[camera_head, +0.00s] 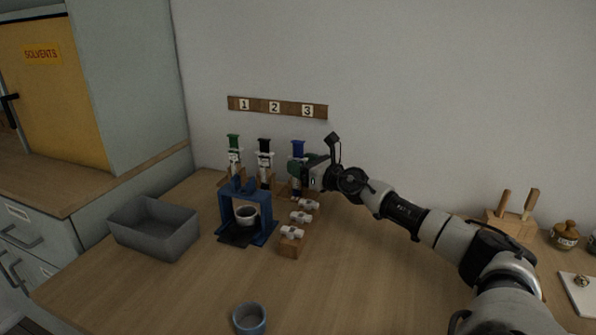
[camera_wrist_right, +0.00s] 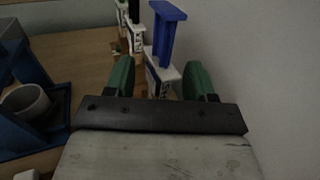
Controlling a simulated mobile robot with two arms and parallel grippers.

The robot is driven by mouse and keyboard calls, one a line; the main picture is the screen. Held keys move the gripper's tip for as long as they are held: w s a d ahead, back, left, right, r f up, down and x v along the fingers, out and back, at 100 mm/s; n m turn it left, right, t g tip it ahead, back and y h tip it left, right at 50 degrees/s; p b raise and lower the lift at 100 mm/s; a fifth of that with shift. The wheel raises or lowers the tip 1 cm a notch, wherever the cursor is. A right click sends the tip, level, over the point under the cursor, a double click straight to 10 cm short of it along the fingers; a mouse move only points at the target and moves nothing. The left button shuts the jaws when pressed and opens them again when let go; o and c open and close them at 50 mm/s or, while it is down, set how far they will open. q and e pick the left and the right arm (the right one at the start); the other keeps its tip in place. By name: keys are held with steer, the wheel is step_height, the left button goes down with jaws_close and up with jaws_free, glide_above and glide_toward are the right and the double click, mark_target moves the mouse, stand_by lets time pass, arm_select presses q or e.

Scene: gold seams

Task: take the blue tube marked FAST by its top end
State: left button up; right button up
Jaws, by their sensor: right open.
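The blue tube (camera_head: 298,149) stands upright in a wooden stand under number 3, rightmost in a row with a green-topped tube (camera_head: 234,143) and a black-topped tube (camera_head: 264,146). In the right wrist view its blue top (camera_wrist_right: 166,30) rises above a white collar and a labelled body; I cannot read the lettering. My right gripper (camera_head: 308,168) is close beside this tube. In the right wrist view its two green fingers (camera_wrist_right: 161,80) are apart, with the tube's body seen between and beyond them. I cannot tell whether they touch it. My left gripper is not in view.
A blue frame (camera_head: 266,218) holding a grey cup (camera_head: 246,214) stands in front of the tubes. A wooden block with white fittings (camera_head: 293,232) is beside it. A grey bin (camera_head: 152,228) is left, a blue-grey cup (camera_head: 249,318) in front. The wall is close behind.

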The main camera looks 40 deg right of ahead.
steer(key=shift+w, duration=0.45)
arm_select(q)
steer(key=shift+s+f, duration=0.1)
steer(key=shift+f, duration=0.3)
arm_select(e)
steer(key=shift+c, duration=0.3)
jaws_close()
steer(key=shift+r, duration=0.15)
